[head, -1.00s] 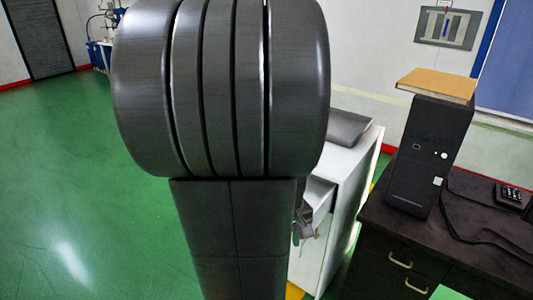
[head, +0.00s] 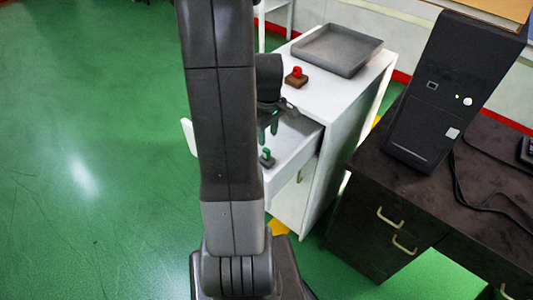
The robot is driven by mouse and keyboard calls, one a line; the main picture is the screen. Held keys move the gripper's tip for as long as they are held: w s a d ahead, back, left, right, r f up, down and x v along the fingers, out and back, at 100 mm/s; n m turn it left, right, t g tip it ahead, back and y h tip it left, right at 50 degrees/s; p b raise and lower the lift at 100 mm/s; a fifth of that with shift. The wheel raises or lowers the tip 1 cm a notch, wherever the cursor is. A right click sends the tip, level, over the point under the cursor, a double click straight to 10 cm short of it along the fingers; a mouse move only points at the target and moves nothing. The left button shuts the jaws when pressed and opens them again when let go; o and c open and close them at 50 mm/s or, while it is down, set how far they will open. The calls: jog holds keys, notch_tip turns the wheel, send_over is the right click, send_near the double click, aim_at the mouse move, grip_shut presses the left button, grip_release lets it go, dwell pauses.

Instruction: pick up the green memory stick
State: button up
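The green memory stick (head: 267,152) appears as a small green piece upright on a dark base, inside the open drawer (head: 286,160) of the white cabinet. My gripper (head: 268,131) hangs just above it, pointing down, with two greenish fingers apart and nothing seen between them. A small gap seems to separate the fingertips from the stick. My arm hides the left part of the drawer.
On the white cabinet top (head: 318,90) are a red piece on a brown block (head: 296,77) and a grey tray (head: 337,49). A dark desk (head: 390,190) with a black computer tower (head: 432,100) stands to the right. Green floor lies open at left.

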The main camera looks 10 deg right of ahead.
aim_at(266, 149)
jog(key=shift+s+a+f, duration=0.1)
jog(key=shift+f, duration=1.9)
jog(key=shift+a+f, duration=0.1)
jog(key=shift+f, duration=1.9)
grip_shut()
